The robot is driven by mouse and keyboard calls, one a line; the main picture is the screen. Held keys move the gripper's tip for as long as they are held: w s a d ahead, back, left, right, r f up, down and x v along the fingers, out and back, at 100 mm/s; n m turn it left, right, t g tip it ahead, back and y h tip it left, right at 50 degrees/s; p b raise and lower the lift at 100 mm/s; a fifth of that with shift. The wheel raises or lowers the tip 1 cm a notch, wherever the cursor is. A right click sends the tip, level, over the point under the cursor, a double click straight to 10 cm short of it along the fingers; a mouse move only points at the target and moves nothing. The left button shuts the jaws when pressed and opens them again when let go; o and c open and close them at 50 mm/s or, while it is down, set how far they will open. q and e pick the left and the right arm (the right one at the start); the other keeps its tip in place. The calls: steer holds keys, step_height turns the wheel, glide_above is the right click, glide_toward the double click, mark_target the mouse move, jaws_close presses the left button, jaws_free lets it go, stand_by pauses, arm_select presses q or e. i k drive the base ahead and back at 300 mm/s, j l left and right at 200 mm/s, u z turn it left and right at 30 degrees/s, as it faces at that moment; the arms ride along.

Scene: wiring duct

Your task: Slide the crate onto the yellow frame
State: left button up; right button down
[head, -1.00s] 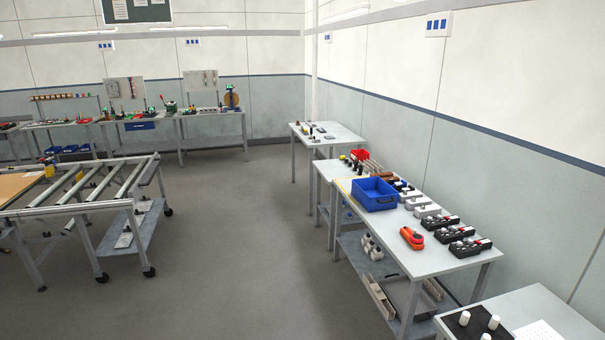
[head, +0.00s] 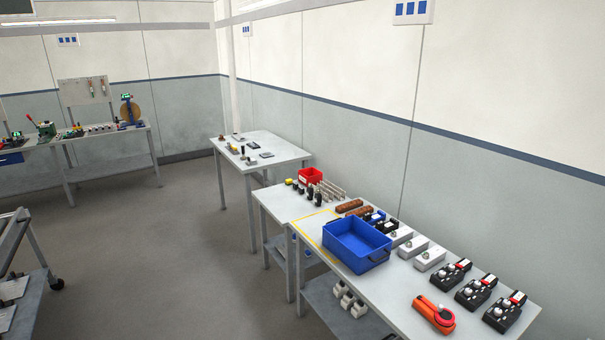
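The blue crate (head: 357,245) stands upright on the grey workbench against the right wall. It is open at the top and looks empty, with a dark handle at its near right end. The yellow frame (head: 311,220) is a thin outline on the bench top. Its far and left edges show beyond the crate; the crate hides the rest, and I cannot tell how far the crate overlaps it. Neither of my grippers is in view.
On the same bench, an orange tool (head: 434,314) and several black devices (head: 479,293) lie nearer than the crate. White boxes (head: 414,247) line its wall side. A red bin (head: 310,176) and small tools stand beyond. Open floor (head: 170,260) lies to the left.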

mark_target(362, 248)
steer(key=i+j+z, duration=0.25)
steer(key=i+j, duration=0.3)
steer(key=i, duration=0.35)
steer(key=i+j+z, duration=0.25)
steer(key=i+j, duration=0.5)
steer(key=i+j+z, duration=0.1)
steer(key=i+z, duration=0.25)
steer(key=i, duration=0.95)
steer(key=i+l+z, duration=0.1)
steer(key=i+l, duration=0.1)
steer(key=l, duration=0.05)
